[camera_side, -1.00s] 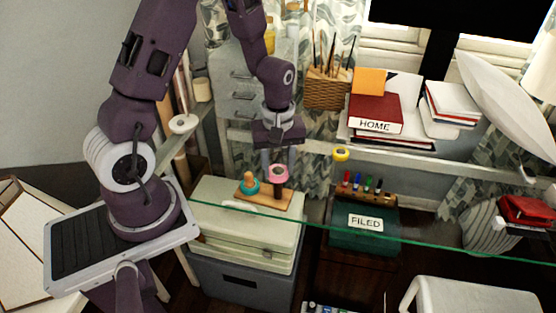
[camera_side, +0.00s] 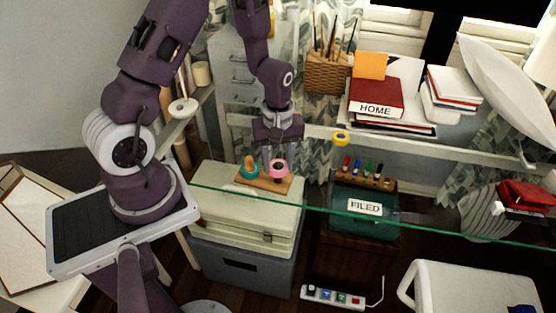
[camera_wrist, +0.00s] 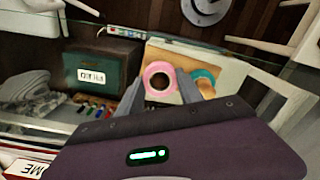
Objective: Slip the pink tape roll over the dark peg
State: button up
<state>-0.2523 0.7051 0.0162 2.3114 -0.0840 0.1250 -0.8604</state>
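The pink tape roll (camera_side: 279,169) is low over the right end of a small wooden board, where the dark peg stands. It lies flat, and the dark peg is mostly hidden by it in the side view. In the wrist view the pink roll (camera_wrist: 160,79) has a dark centre, which seems to be the peg's top inside the hole. My gripper (camera_side: 277,160) points down from above with a finger on each side of the roll. In the wrist view my gripper's fingers (camera_wrist: 162,84) appear to touch its left and right rims.
A teal ring (camera_side: 249,172) sits around a tan peg just left of the pink roll on the wooden board (camera_side: 265,183). The board rests on a pale case (camera_side: 245,213). A glass edge crosses in front. A yellow roll (camera_side: 341,139) and a green FILED box (camera_side: 362,225) are to the right.

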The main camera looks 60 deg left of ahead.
jog(key=o, duration=0.5)
jog(key=shift+r, duration=0.1)
notch_tip(320, 180, up, 7)
jog(key=shift+f, duration=0.1)
dwell(0.3)
jog(key=s+d+r+m+t, duration=0.25)
jog(key=d+r+m, duration=0.2)
jog(key=r, duration=0.75)
jog(key=s+d+r+m+t, duration=0.3)
jog(key=s+r+m, duration=0.5)
jog(key=s, duration=0.5)
jog(key=shift+d+r+m, duration=0.25)
jog(key=shift+d+m, duration=0.05)
jog(key=shift+m, duration=0.35)
